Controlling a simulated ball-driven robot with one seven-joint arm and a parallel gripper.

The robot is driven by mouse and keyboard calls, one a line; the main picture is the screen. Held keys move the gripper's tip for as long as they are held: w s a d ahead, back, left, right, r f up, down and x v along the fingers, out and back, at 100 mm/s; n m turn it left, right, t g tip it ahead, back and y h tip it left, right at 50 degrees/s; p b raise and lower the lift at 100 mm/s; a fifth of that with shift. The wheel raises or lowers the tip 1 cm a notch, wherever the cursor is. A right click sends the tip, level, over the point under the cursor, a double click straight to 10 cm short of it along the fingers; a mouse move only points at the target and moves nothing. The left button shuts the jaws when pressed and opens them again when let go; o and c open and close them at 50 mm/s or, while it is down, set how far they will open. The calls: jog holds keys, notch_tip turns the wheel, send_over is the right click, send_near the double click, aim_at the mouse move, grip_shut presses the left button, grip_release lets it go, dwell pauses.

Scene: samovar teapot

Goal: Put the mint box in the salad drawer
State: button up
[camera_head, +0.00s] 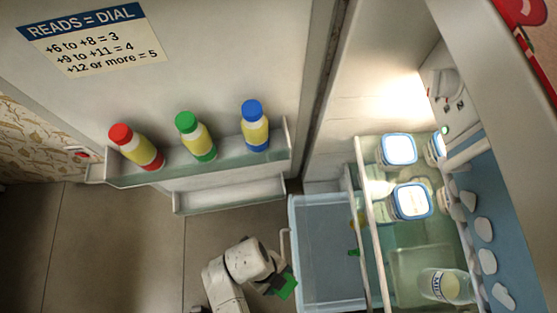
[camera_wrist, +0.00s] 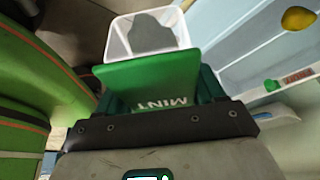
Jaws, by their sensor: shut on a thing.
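The mint box is a green box marked MINT (camera_wrist: 150,82) in the wrist view, and it shows as a green block (camera_head: 284,288) in the head view. My gripper (camera_head: 272,283) is shut on it and holds it just left of the salad drawer, near its front side. The salad drawer (camera_head: 322,215) is a pale blue, see-through bin, pulled out at the bottom of the open fridge. The wrist view shows a pale blue bin wall (camera_wrist: 245,45) at the right, with a yellow fruit (camera_wrist: 299,18) and a green item (camera_wrist: 272,86) by it.
The open fridge door (camera_head: 230,60) stands at left with red-, green- and blue-capped bottles in its rack (camera_head: 205,170). A glass shelf (camera_head: 400,262) with lidded tubs (camera_head: 411,201) and a milk bottle (camera_head: 445,286) overhangs the drawer's right side.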

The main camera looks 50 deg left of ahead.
jog(key=w+d+b, duration=0.4)
jog(key=w+d, duration=0.6)
jog(key=w, duration=0.5)
jog(key=b, duration=0.6)
send_over(332, 273)
jog(key=a, duration=0.2)
jog(key=f, duration=1.3)
jog(key=shift+s+d, duration=0.1)
jog(key=shift+d, duration=0.1)
jog(key=shift+f+b, duration=1.45)
jog(key=shift+f, duration=1)
jog(key=shift+f, duration=0.1)
